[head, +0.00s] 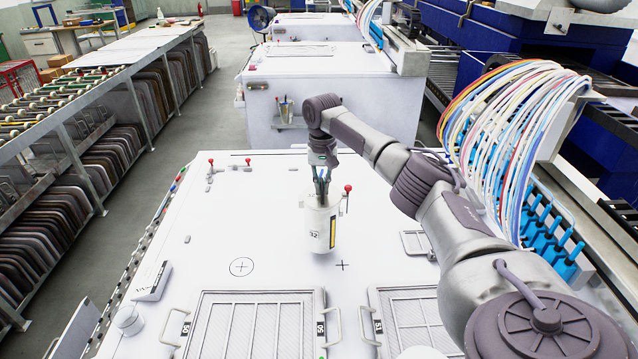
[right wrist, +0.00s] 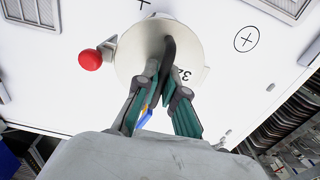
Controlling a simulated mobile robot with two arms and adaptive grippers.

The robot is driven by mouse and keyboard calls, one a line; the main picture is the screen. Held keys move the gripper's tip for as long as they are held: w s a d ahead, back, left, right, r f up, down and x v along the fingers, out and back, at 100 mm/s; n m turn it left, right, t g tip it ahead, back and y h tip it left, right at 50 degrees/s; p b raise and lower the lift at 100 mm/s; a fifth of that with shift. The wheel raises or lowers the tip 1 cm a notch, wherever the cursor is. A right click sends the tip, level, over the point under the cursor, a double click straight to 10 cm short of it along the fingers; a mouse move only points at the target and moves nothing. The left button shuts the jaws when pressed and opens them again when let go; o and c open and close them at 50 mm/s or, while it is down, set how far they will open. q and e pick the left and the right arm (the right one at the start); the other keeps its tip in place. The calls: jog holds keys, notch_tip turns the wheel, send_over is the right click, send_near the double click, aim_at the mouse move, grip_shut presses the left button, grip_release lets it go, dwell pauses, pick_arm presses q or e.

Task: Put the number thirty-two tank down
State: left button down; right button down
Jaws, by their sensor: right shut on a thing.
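The number thirty-two tank (head: 319,228) is a white cylinder with "32" and a yellow-black strip on its side. It is roughly upright over the white table top (head: 220,220); I cannot tell whether its base touches. My right gripper (head: 321,180) is above it, and in the right wrist view the gripper (right wrist: 165,75) is shut on the dark handle on top of the tank (right wrist: 135,60). A circled cross (head: 241,266) is printed on the table left of the tank. A plain cross (head: 342,265) lies just right of its base. My left gripper is out of view.
A red-knobbed lever (head: 347,189) stands close behind the tank; its knob (right wrist: 90,60) also shows in the right wrist view. Two handled hatches, one on the left (head: 255,325), lie in front. A white box (head: 153,281) and white cap (head: 128,319) sit at left.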

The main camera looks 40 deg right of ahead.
aim_at(319, 216)
jog(key=shift+w+f+p, duration=0.1)
jog(key=shift+f+p, duration=0.7)
jog(key=shift+f, duration=1.05)
jog(key=c, duration=1.6)
grip_release()
jog(key=shift+f, duration=0.15)
jog(key=shift+c, duration=0.2)
jog(key=o, duration=0.4)
jog(key=shift+s, duration=0.2)
jog(key=shift+c, duration=0.2)
